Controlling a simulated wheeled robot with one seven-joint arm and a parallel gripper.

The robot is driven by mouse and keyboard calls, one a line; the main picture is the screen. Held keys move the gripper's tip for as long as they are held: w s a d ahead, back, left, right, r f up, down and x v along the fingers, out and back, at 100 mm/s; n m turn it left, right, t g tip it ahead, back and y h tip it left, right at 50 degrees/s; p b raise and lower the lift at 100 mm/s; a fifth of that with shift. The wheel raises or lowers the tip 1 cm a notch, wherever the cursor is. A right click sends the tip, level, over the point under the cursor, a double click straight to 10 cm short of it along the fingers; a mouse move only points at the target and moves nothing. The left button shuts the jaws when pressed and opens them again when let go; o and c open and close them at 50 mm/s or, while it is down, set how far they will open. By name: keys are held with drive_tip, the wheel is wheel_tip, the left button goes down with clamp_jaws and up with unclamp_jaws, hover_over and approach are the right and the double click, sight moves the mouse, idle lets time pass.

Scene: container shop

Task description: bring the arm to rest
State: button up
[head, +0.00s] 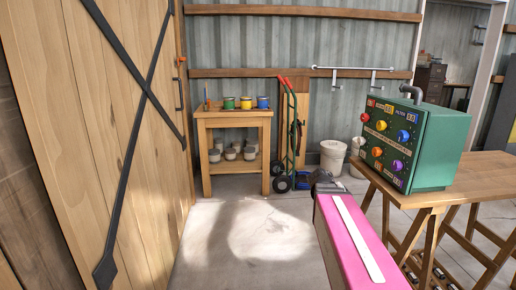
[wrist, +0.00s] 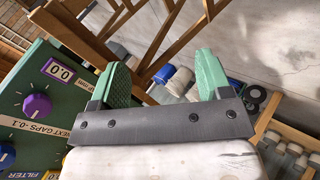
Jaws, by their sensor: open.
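My arm reaches forward at the lower right of the head view, its pink and white link in the foreground. My gripper (head: 325,182) shows at the far end of it, small and dark. In the wrist view my gripper (wrist: 165,80) has its two green fingers wide apart with nothing between them. In the head view the gripper is left of the green control box (head: 437,150) and apart from it. The box, with coloured knobs, stands on a wooden trestle table (head: 480,180). In the wrist view the box (wrist: 50,90) lies to the left of the fingers.
A wooden stand (head: 234,119) holds yellow, green and blue pots, with several pale pots on its lower shelf. A green hand truck (head: 291,140) and a white bucket (head: 333,157) stand by the wall. A wooden door (head: 110,120) is at left. The middle floor is clear.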

drive_tip(key=s+a+f+g+y, duration=0.1)
drive_tip(key=s+a+f+y, duration=0.3)
drive_tip(key=a+f, duration=0.3)
drive_tip(key=s+a+f+n+g+y, duration=0.1)
drive_tip(key=s+a+f+y, duration=0.3)
drive_tip(key=a+f, duration=0.4)
wheel_tip(320, 180, down, 3)
drive_tip(key=shift+s+a+r+n+y, duration=0.15)
drive_tip(key=shift+s+a+n+y, duration=0.15)
drive_tip(key=shift+s, duration=0.2)
idle(0.6)
